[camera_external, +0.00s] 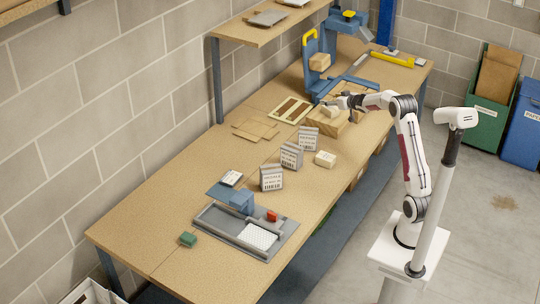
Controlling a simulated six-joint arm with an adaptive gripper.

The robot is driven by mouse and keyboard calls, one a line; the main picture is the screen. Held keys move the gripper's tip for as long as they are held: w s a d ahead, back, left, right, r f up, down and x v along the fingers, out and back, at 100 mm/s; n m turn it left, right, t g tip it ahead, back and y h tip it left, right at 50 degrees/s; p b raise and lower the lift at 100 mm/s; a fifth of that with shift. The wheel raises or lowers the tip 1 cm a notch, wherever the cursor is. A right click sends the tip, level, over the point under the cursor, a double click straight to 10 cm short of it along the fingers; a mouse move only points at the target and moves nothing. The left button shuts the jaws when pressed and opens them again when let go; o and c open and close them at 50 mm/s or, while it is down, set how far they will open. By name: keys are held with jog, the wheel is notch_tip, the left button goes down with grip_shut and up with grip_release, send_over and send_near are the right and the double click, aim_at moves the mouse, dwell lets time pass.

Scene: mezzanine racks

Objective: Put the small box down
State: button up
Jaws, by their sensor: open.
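My gripper (330,103) is at the far half of the workbench, above an open wooden crate (342,126). Its jaws are open. A small pale box (330,112) is right below the fingertips, at the crate's near-left part. I cannot tell whether the fingers still touch it, or exactly what it rests on. Another small cream box (325,159) lies on the bare bench top, nearer the camera and apart from my gripper.
Several grey printed packets (291,156) stand mid-bench. A slotted pale frame (290,110) and flat cardboard pieces (256,129) lie left of the crate. A blue stand (312,65) rises behind. A grey machine (246,226) fills the near end. The bench's near-left corner is mostly clear.

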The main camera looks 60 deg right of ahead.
aim_at(331, 107)
jog(key=shift+t+y, duration=0.4)
jog(key=shift+y, duration=0.1)
jog(key=d+f, duration=0.5)
jog(key=f, duration=0.1)
jog(key=shift+w+d+f, duration=0.2)
jog(key=shift+w+d, duration=0.05)
jog(key=shift+d, duration=0.15)
jog(key=shift+x, duration=1.25)
jog(key=shift+f, duration=0.1)
jog(key=shift+f, duration=0.15)
jog(key=shift+f+x, duration=0.15)
jog(key=shift+x, duration=0.6)
jog(key=shift+f+x, duration=0.15)
jog(key=shift+x, duration=1.5)
